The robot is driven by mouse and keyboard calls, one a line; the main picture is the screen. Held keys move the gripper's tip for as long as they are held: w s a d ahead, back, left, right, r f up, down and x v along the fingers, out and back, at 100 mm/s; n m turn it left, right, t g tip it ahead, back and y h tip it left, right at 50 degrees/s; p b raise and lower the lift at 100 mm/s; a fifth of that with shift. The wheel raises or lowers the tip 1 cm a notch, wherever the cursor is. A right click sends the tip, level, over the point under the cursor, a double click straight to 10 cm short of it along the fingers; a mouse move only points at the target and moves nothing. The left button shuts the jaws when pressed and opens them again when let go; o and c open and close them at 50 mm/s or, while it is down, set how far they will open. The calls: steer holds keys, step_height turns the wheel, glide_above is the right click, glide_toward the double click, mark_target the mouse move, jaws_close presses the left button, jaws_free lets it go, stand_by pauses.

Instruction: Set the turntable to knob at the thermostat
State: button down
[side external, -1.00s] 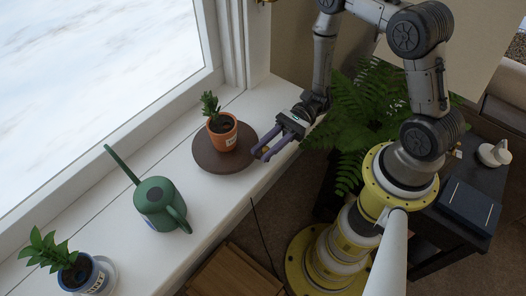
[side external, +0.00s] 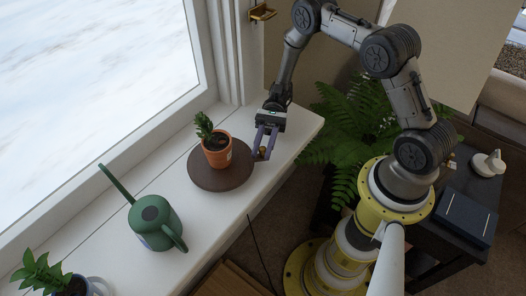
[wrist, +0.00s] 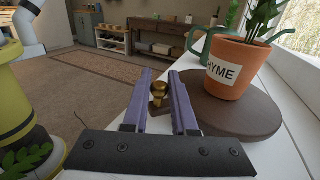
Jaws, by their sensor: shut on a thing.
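The turntable (side external: 222,183) is a dark brown round disc on the white windowsill. It also shows in the wrist view (wrist: 235,118). A small brass knob (wrist: 158,92) sits at its edge, on the side towards my gripper. My gripper (side external: 264,154) reaches in from the upper right, and its purple fingers are shut on the knob, one on each side. In the wrist view the knob shows between the fingers. A terracotta pot labelled THYME (wrist: 232,68) with a small green plant stands upright on the disc. I cannot make out a thermostat in any view.
A green watering can (side external: 155,222) stands on the sill left of the turntable. A potted plant (side external: 52,275) stands at the near left. The window borders the far side. A large fern (side external: 350,130) and a dark side table (side external: 440,240) are off the sill's right side.

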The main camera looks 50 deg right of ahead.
steer(key=shift+w+d+n+g+h, duration=0.3)
steer(key=shift+n+g, duration=0.2)
steer(key=shift+g, duration=0.2)
steer(key=shift+w, duration=0.15)
steer(key=c, duration=0.7)
jaws_free()
steer(key=shift+d, duration=0.1)
